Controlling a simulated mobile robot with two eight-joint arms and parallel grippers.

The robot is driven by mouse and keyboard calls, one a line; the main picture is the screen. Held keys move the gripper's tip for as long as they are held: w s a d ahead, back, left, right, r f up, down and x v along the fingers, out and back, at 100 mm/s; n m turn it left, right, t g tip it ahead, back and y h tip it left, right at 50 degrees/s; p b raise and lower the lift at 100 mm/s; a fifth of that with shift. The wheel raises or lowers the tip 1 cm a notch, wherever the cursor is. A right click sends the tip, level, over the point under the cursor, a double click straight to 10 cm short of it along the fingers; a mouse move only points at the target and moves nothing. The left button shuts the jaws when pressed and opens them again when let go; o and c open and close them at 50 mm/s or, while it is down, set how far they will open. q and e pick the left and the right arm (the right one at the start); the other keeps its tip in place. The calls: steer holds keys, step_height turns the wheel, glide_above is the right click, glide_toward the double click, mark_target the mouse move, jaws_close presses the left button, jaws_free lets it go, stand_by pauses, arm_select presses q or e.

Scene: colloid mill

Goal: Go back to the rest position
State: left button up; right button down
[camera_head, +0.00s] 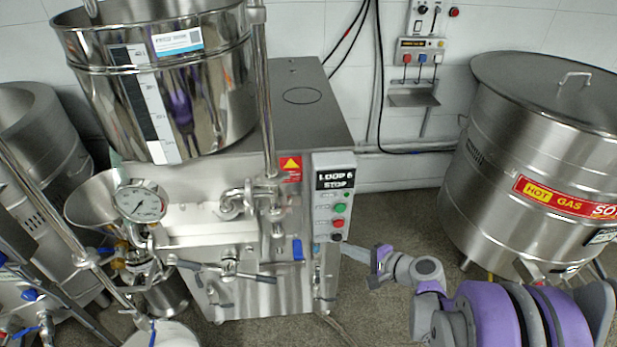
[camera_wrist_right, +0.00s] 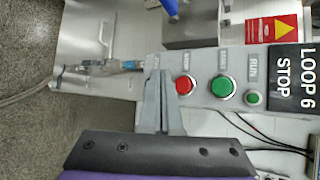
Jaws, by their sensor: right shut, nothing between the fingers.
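My right gripper (camera_head: 346,250) is at the lower right edge of the mill's control panel (camera_head: 322,218) in the head view. In the right wrist view the two grey fingers of the right gripper (camera_wrist_right: 160,76) are together and empty. Their tips overlap the panel's end, beside the red button (camera_wrist_right: 185,85); I cannot tell whether they touch it. The green button (camera_wrist_right: 223,86) and a small green light (camera_wrist_right: 253,98) are farther along the panel. My purple and grey right arm comes in from the lower right of the head view. My left gripper is not in view.
The steel mill with its large hopper (camera_head: 215,95) and gauge (camera_head: 140,203) fills the left and centre. A lidded steel vat (camera_head: 500,140) stands at the right, close to my right arm. Bare floor (camera_head: 395,215) shows between them. Cables hang from a wall box (camera_head: 420,50).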

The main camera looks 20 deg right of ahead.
steer(key=s+a+r+n+g+h+p, duration=0.2)
steer(key=s+a+r+n+g+p, duration=0.35)
steer(key=s+a+n, duration=0.45)
steer(key=s+r+n+h+p, duration=0.3)
steer(key=s+r+n, duration=0.2)
steer(key=s, duration=0.4)
steer(key=shift+a+r+n+g+h, duration=0.15)
steer(key=shift+a+n+g+h, duration=0.25)
steer(key=shift+n, duration=0.3)
